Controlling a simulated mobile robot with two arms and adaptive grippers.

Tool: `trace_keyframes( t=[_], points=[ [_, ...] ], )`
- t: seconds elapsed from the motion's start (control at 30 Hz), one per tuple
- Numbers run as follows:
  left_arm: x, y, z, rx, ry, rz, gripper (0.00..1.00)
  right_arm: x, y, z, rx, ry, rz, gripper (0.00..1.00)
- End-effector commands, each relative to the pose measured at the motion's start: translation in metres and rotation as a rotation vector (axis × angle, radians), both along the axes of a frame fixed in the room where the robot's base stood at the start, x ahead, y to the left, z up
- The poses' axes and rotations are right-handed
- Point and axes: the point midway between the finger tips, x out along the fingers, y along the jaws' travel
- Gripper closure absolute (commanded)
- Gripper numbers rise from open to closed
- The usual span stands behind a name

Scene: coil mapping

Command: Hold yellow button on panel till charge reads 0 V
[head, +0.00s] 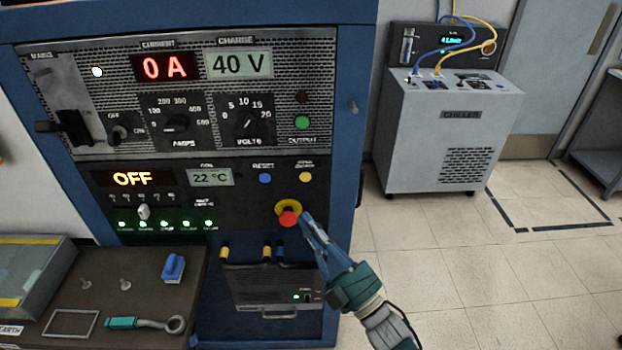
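The panel (330,200) is the dark lower front of a blue cabinet. The small yellow button (305,177) is at its right, under a tiny label too small to read surely. The charge display (238,64) above reads 40 V. My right gripper (305,216) comes in from the lower right, fingers together and empty. Its tips are below the yellow button and just right of a red mushroom button (289,218) with a yellow collar. I cannot tell whether they touch the panel. The yellow button is uncovered. My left gripper is out of view.
A blue button (265,178) marked RESET is left of the yellow one. The current display (166,67) reads 0 A, and another display (134,179) reads OFF. A chiller (450,130) stands right; floor between is clear.

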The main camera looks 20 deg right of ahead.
Motion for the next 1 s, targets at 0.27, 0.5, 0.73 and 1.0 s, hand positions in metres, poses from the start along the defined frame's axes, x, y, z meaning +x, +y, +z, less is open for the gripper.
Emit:
trace_keyframes(
  t=[0.27,0.5,0.73,1.0],
  points=[
    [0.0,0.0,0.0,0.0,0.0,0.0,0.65,-0.005,0.003,0.022,-0.007,-0.058,0.01,1.0],
    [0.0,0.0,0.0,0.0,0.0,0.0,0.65,-0.005,0.003,0.021,-0.006,-0.056,0.01,1.0],
    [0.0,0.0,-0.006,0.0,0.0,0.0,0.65,0.009,-0.001,0.019,-0.006,-0.056,0.01,1.0],
    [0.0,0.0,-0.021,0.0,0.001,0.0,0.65,0.046,-0.012,0.019,-0.007,-0.057,0.01,1.0]
  ],
)
